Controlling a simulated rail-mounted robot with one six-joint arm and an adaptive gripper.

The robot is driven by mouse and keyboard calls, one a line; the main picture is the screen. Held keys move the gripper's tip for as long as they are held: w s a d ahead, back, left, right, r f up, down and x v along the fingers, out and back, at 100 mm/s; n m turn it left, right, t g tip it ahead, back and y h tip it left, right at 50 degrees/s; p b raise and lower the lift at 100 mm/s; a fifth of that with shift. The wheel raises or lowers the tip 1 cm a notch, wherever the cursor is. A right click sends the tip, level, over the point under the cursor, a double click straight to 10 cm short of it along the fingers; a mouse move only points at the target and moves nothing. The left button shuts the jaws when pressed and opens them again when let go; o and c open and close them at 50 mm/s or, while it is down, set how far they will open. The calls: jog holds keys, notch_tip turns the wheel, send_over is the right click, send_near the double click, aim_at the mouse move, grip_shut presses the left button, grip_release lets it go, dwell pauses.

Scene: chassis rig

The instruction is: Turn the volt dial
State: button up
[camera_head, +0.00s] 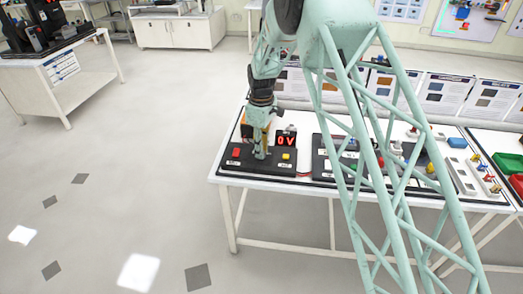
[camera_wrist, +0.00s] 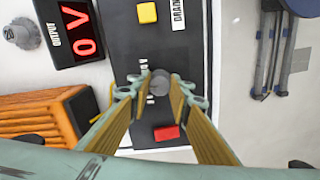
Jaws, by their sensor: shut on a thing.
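The volt dial (camera_wrist: 159,82) is a small round grey knob on a dark control panel (camera_wrist: 121,45), seen in the wrist view. My gripper (camera_wrist: 160,88) has its two fingertips on either side of the dial, closed on it. In the head view my gripper (camera_head: 262,152) points down onto the panel (camera_head: 281,164) at the left end of the table, and it hides the dial there. The red display (camera_wrist: 77,30) on the panel reads 0 V, and the display (camera_head: 286,138) in the head view also shows 0 V.
A red button (camera_wrist: 166,133) and a yellow button (camera_wrist: 147,13) sit on the panel on opposite sides of the dial. An orange box (camera_wrist: 38,117) stands beside the panel. Other panels and parts fill the table to the right. The floor at left is clear.

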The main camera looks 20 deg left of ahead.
jog(key=shift+m, duration=0.5)
jog(key=m+p, duration=0.2)
jog(key=m, duration=0.3)
jog(key=m+p, duration=0.1)
jog(key=m, duration=0.4)
jog(key=shift+s+a+m, duration=0.1)
jog(key=shift+m, duration=0.3)
dwell(0.3)
jog(key=o, duration=0.8)
jog(key=shift+o, duration=0.2)
jog(key=shift+r, duration=0.1)
notch_tip(320, 180, up, 12)
dwell(0.3)
dwell(0.4)
